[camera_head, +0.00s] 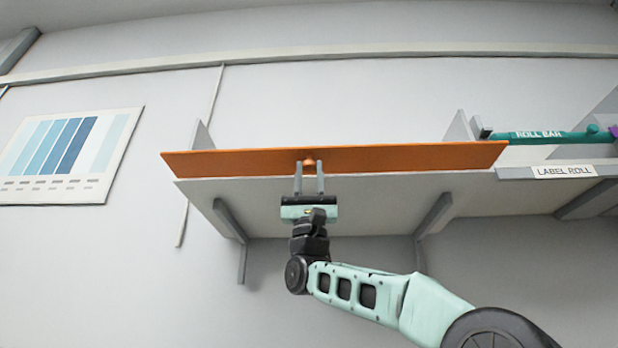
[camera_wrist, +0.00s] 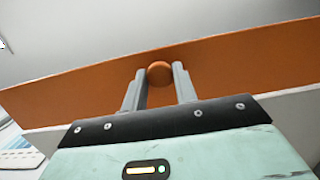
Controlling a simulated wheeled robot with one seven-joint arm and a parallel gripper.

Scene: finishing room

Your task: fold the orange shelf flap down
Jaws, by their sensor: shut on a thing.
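The orange shelf flap (camera_head: 240,162) is a long board standing upright along the front edge of the grey shelf (camera_head: 370,196). A round orange knob (camera_head: 309,161) sits at the middle of its face. In the wrist view the flap (camera_wrist: 240,62) crosses the picture and the knob (camera_wrist: 159,72) shows between my fingers. My gripper (camera_head: 309,166) reaches up from below with its two grey fingers on either side of the knob, shut on it. In the wrist view my gripper (camera_wrist: 160,76) hides the lower middle of the flap.
Brackets (camera_head: 230,232) hold the shelf to the wall from below. To the right are a green roll bar (camera_head: 548,136) and a shelf labelled "LABEL ROLL" (camera_head: 563,171). A blue-striped chart (camera_head: 66,156) hangs at left. The space in front of the flap looks clear apart from my arm.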

